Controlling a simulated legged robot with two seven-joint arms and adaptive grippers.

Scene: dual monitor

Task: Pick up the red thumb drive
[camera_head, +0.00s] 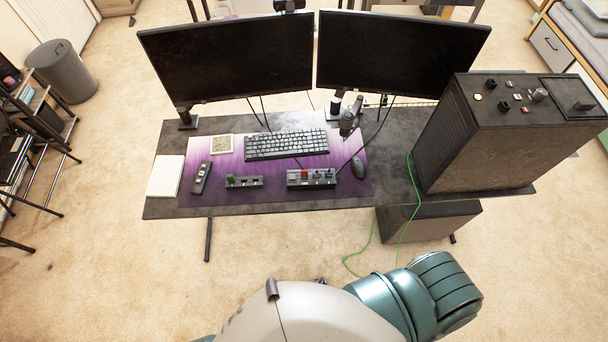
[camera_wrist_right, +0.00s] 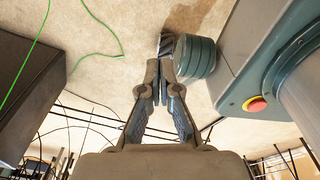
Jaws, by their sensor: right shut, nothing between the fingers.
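A small red item (camera_head: 304,174), which looks like the red thumb drive, sits in the grey holder (camera_head: 291,183) at the front of the purple desk mat. Small blue and pale items share that holder. My right gripper (camera_wrist_right: 160,68) is shut and empty in the right wrist view. It hangs over the carpet, away from the desk top, and the red drive does not show there. My left gripper is in neither view.
A second holder (camera_head: 244,182) with a green item stands to the left. A keyboard (camera_head: 286,144), mouse (camera_head: 358,167) and remote (camera_head: 201,177) lie nearby. A large dark case (camera_head: 500,135) stands on the desk's right side. A green cable (camera_head: 411,175) hangs over the front edge.

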